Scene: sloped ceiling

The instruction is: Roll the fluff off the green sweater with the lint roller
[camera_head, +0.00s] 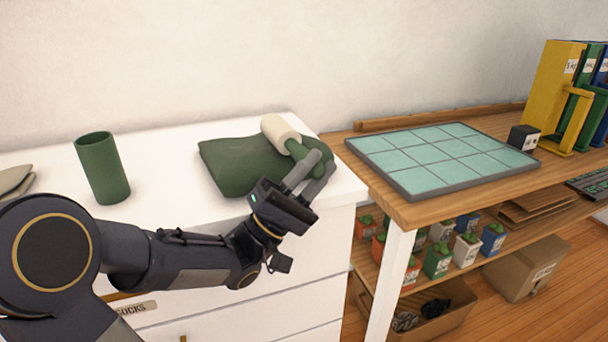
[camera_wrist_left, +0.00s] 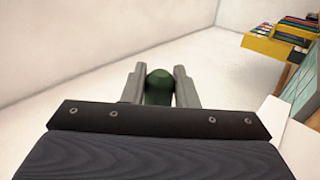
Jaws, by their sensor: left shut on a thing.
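The green sweater (camera_head: 233,167) lies folded on the white dresser top, near its right end. The lint roller has a cream cylinder (camera_head: 279,131) and a green handle (camera_head: 299,152). My left gripper (camera_head: 309,172) is shut on the green handle, and the roller's cylinder is at the sweater's far right part. Whether the cylinder presses on the cloth I cannot tell. In the left wrist view the rounded green handle end (camera_wrist_left: 159,86) sits between the two grey fingers. No fluff can be made out on the sweater. My right gripper is not in view.
A dark green cup (camera_head: 102,168) stands on the dresser left of the sweater. Beige cloth (camera_head: 14,179) lies at the far left. A wooden desk (camera_head: 420,211) with a teal tiled mat (camera_head: 391,182) adjoins on the right. The dresser top between cup and sweater is clear.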

